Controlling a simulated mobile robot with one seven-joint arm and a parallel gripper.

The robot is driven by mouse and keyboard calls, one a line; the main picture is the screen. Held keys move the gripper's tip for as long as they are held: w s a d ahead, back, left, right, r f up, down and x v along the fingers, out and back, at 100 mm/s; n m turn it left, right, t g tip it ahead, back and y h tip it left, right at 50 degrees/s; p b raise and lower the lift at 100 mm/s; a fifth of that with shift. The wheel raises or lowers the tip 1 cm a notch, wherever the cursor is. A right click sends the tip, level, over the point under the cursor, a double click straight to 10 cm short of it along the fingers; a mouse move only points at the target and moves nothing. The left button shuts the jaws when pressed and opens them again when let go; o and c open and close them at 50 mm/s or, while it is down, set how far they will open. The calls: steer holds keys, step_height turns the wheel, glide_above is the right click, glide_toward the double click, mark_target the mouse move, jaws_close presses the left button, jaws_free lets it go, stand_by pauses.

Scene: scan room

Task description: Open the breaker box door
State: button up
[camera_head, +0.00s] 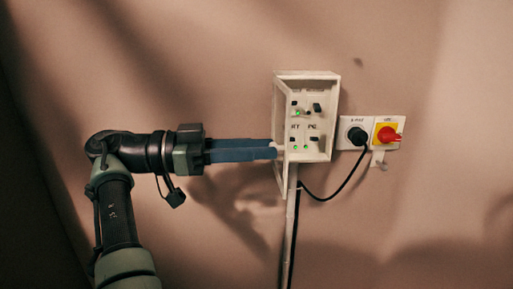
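The breaker box (331,95) is a pale box mounted on the wall, right of the picture's middle. Its front is uncovered, and switches and small green lights show inside. Its door (280,178) stands swung out along the left side of the box, seen nearly edge-on. My gripper (274,150) reaches in from the left with its long blue fingers level. The fingertips are at the door, beside a small pale part that may be its handle. I cannot tell whether they touch or hold it, and the gap between the fingers does not show clearly.
Right of the box are a socket with a black plug (356,135) and a red rotary switch on a yellow plate (386,132). A black cable (338,189) loops down from the plug beside a pale vertical conduit (291,225). The wall around is mostly bare.

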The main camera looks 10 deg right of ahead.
steer(key=o, duration=0.4)
step_height(320, 180, up, 10)
steer(key=shift+f+p, duration=0.1)
steer(key=shift+p, duration=0.4)
